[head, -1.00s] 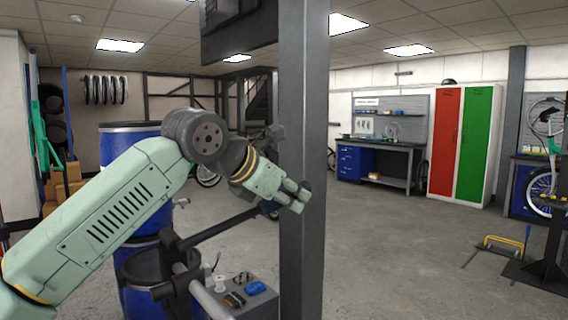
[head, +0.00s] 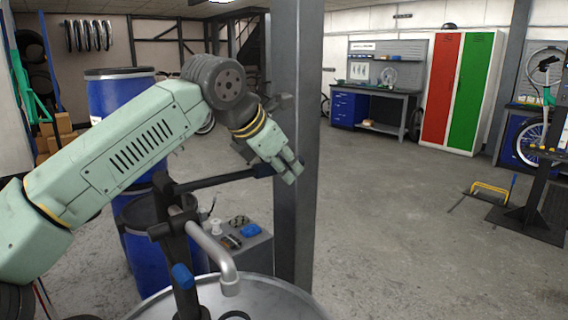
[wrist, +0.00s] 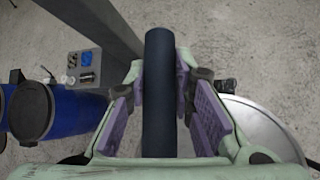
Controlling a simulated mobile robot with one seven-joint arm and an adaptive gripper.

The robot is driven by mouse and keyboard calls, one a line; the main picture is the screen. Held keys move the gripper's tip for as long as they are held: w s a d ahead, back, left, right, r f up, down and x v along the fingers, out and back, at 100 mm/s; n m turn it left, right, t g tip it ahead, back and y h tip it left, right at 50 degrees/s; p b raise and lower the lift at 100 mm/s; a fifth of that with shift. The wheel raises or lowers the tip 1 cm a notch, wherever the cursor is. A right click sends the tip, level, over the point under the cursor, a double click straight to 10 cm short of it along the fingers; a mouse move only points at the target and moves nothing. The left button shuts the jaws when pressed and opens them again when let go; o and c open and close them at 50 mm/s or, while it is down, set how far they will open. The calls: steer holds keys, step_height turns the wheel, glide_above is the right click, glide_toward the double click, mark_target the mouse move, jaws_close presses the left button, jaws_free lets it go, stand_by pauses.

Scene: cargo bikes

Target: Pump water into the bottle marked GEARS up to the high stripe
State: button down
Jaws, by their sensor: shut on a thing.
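My gripper (head: 287,170) is shut on the dark grip at the end of the pump lever (head: 222,180). In the wrist view the dark handle (wrist: 159,95) runs between the purple finger pads. The lever slopes slightly upward from the pump's dark post (head: 172,225) to my gripper. The pump's grey spout (head: 216,248) bends downward above the round metal drum top (head: 160,300). A blue part (head: 183,276) sits on the post below the spout.
A grey post (head: 297,120) stands right behind my gripper. Blue barrels (head: 120,100) stand left, behind my arm. A grey box (head: 240,250) with small items sits behind the spout.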

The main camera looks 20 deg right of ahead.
steer(key=c, duration=1.7)
jaws_free()
steer(key=shift+f, duration=0.35)
steer(key=o, duration=0.3)
steer(key=shift+r, duration=0.15)
steer(key=shift+o, duration=0.2)
steer(key=v, duration=1.2)
